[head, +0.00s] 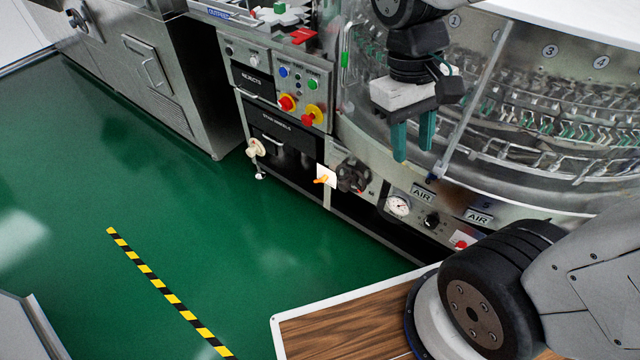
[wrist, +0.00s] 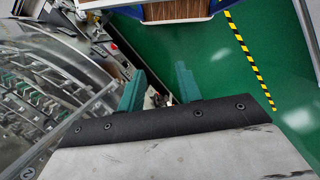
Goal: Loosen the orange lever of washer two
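The orange lever (head: 321,180) is small and sits on a white plate (head: 326,173) low on the washer's front, left of a dark round valve (head: 352,176). My gripper (head: 413,152) hangs in front of the washer's clear guard, above and to the right of the lever, and apart from it. Its two green fingers are spread with nothing between them; the wrist view (wrist: 160,75) also shows the gap. In the wrist view I cannot make out the lever; dark parts of the machine show between the fingers.
The rotary washer (head: 520,180) curves along the right. A control panel (head: 300,90) with red and yellow knobs stands left of the valve. A pressure gauge (head: 398,205) and AIR labels are to its right. Green floor (head: 200,220) is free, with a yellow-black strip (head: 165,290).

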